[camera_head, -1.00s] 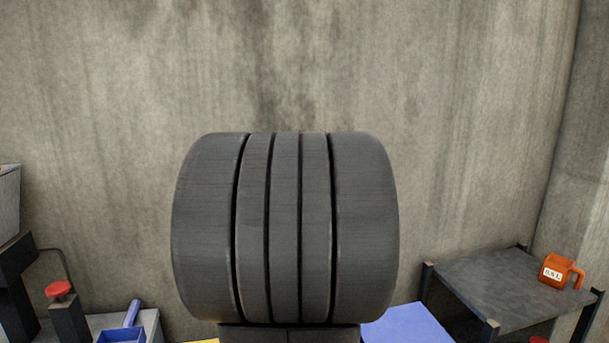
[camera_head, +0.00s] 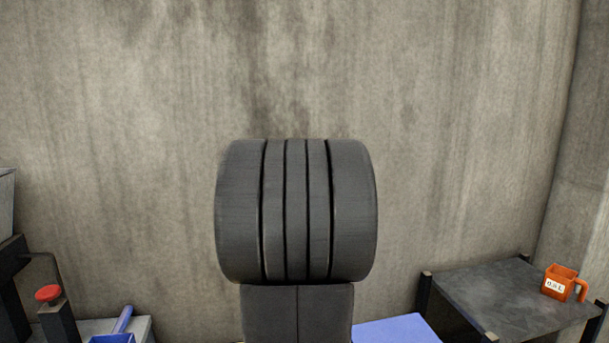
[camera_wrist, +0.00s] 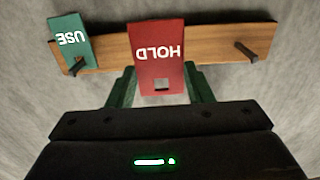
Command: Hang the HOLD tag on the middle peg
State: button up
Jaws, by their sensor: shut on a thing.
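In the wrist view, the red HOLD tag (camera_wrist: 157,45) is between the two green fingers of my gripper (camera_wrist: 160,70), which is shut on it. Its lettering reads upside down, and a square hole shows at its lower end in the picture. The tag lies in front of the middle of a wooden peg board (camera_wrist: 215,43) and covers that part, so the middle peg is hidden. Whether the tag touches a peg cannot be told. A green USE tag (camera_wrist: 70,40) hangs at the left peg (camera_wrist: 76,66). The right peg (camera_wrist: 246,52) is bare. My arm hides the board in the head view.
At the lower left are a red knob (camera_head: 48,293) and a blue scoop (camera_head: 112,338). A concrete wall (camera_head: 430,120) stands behind.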

jog(key=w+a, duration=0.1)
jog(key=w, duration=0.6)
jog(key=shift+a+f, duration=0.2)
jog(key=shift+f, duration=0.05)
dwell(0.4)
dwell(0.6)
jog(key=o, duration=1)
jog(key=s+d, duration=0.1)
jog(key=s, duration=0.8)
jog(key=s+d+b, duration=0.1)
jog(key=s, duration=0.3)
jog(key=shift+s+d, duration=0.3)
jog(key=shift+d, duration=0.05)
jog(key=shift+w, duration=0.15)
